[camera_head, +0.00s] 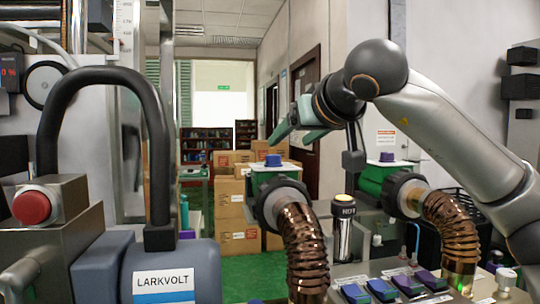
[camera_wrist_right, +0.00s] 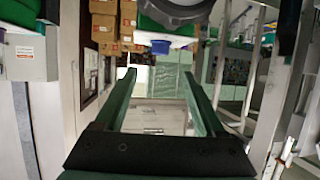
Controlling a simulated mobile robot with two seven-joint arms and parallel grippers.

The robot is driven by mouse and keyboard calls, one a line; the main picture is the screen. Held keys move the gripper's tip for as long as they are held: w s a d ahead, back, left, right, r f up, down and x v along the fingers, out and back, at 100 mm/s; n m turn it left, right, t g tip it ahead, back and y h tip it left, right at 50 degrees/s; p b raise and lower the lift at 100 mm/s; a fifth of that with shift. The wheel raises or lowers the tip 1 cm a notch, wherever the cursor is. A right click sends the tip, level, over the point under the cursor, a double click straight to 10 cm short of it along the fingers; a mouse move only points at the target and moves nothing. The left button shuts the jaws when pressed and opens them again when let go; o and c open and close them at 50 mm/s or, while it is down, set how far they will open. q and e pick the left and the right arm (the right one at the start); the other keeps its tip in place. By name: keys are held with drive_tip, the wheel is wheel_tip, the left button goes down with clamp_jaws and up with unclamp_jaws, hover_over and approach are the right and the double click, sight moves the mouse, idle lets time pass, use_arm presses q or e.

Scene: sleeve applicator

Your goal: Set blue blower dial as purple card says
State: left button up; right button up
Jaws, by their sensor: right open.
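A blue dial (camera_head: 273,160) sits on the white top of a green blower (camera_head: 262,182) with a copper hose. It also shows in the right wrist view (camera_wrist_right: 160,46), just past the fingertips and between them in the picture. My left gripper is out of view. I cannot make out a purple card with readable text.
Copper hoses (camera_head: 305,245) rise in front of the blowers. A cylinder marked HOT (camera_head: 343,215) stands between them. Cardboard boxes (camera_head: 237,200) stand behind.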

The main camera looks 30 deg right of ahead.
sight(274, 155)
drive_tip(key=x, duration=1.1)
drive_tip(key=shift+c, duration=0.4)
clamp_jaws()
